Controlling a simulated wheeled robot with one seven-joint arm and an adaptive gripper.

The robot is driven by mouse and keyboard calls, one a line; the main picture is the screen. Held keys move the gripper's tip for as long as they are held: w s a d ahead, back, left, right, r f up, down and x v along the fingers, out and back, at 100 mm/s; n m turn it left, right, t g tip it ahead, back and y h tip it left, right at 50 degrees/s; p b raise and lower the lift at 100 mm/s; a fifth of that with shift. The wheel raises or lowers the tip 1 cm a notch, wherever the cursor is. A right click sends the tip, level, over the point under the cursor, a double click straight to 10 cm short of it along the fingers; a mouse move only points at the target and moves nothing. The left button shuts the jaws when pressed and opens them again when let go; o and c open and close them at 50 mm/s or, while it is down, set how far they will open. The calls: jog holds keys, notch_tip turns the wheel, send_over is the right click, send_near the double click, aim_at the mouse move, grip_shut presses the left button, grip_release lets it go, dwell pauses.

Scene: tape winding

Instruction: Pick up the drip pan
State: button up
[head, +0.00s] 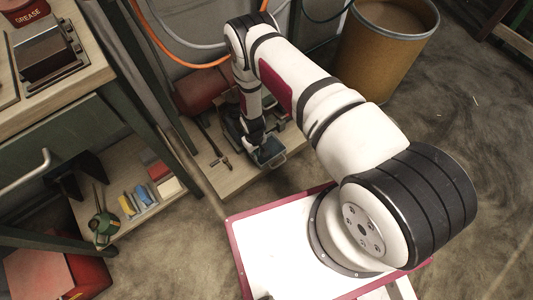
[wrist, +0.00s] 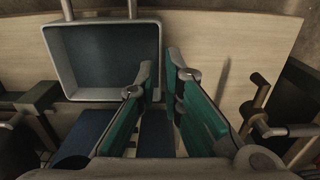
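The drip pan appears to be the shallow rectangular tray with a blue-grey inside and a pale rim (wrist: 104,55). It lies on a light wooden board in the wrist view and shows small in the head view (head: 271,156). My gripper (wrist: 158,70) is open, its teal-padded fingers apart. In the wrist view the left finger overlaps the pan's right side and the right finger is just beyond that rim. Whether either finger touches the rim cannot be told. In the head view my gripper is mostly hidden by my arm.
The low wooden shelf (head: 226,180) holds a long-handled tool (head: 215,146) left of my gripper and a red object (head: 200,90) behind. A large drum (head: 385,45) stands at the back right. A green-legged bench (head: 130,115) stands left. Bare board lies right of the pan.

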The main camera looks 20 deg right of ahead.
aim_at(257, 164)
notch_tip(257, 164, down, 8)
jog(key=b, duration=0.3)
jog(key=shift+s+f, duration=0.1)
jog(key=shift+f, duration=0.15)
grip_shut()
jog(key=shift+r, duration=0.1)
jog(key=shift+r, duration=0.1)
jog(key=shift+r, duration=0.5)
notch_tip(257, 164, up, 2)
jog(key=shift+r+p, duration=0.2)
jog(key=shift+p, duration=0.65)
jog(key=s+d+r+p, duration=0.1)
jog(key=s+p, duration=0.3)
jog(key=s, duration=1.2)
jog(key=shift+d+r, duration=0.2)
jog(key=shift+d, duration=0.05)
